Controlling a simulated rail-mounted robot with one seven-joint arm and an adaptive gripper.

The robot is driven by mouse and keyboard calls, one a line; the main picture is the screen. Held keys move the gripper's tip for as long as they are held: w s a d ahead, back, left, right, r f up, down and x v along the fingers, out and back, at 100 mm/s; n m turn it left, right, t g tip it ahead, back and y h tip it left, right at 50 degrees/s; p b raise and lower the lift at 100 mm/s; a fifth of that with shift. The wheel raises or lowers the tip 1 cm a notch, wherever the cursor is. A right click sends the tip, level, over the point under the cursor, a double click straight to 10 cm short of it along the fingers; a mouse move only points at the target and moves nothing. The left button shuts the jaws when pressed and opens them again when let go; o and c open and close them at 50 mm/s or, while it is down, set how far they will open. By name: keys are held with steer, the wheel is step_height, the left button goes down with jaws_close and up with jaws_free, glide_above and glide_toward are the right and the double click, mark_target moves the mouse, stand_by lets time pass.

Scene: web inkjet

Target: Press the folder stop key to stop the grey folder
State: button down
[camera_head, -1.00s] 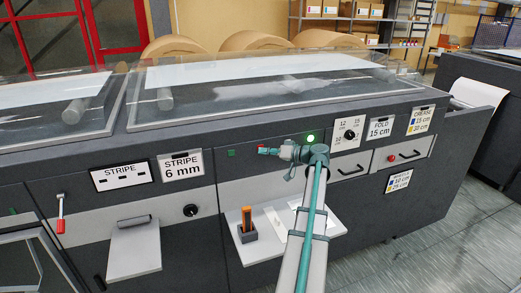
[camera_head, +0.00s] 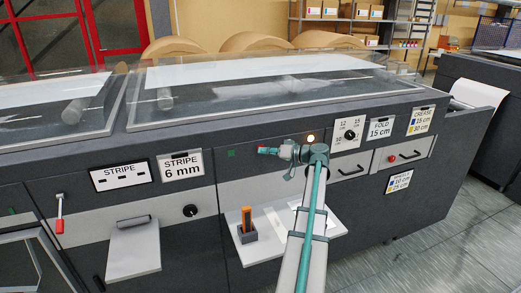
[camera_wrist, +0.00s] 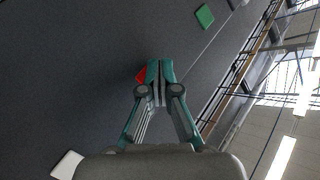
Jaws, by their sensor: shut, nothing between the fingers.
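The grey folder is the dark machine section with the FOLD 15 cm sign (camera_head: 381,128). A red key (camera_head: 262,149) sits on its front panel. My gripper (camera_head: 270,151) is shut and empty, with its tips at this key. In the wrist view the red key (camera_wrist: 141,75) shows beside the closed fingertips (camera_wrist: 159,64), partly hidden by them. I cannot tell whether they touch it. A green key (camera_head: 231,153) is to the left, and it also shows in the wrist view (camera_wrist: 205,16).
A black knob (camera_head: 349,135) on a numbered plate is right of the lamp. A red button (camera_head: 392,158) is farther right. A shelf (camera_head: 320,238) with an orange item in a holder (camera_head: 246,236) juts out below my arm. A clear cover (camera_head: 260,85) lies on top.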

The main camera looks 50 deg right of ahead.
steer(key=shift+s+a+b, duration=0.3)
steer(key=shift+s+a, duration=0.1)
steer(key=shift+s, duration=0.2)
steer(key=shift+s+a+b, duration=0.25)
steer(key=shift+s+a, duration=0.2)
steer(key=shift+s, duration=0.25)
steer(key=shift+s+a+b, duration=0.25)
steer(key=shift+s+a, duration=0.15)
steer(key=shift+s, duration=0.35)
steer(key=shift+s+a+b, duration=0.25)
steer(key=shift+s+a, duration=0.2)
steer(key=shift+s, duration=0.25)
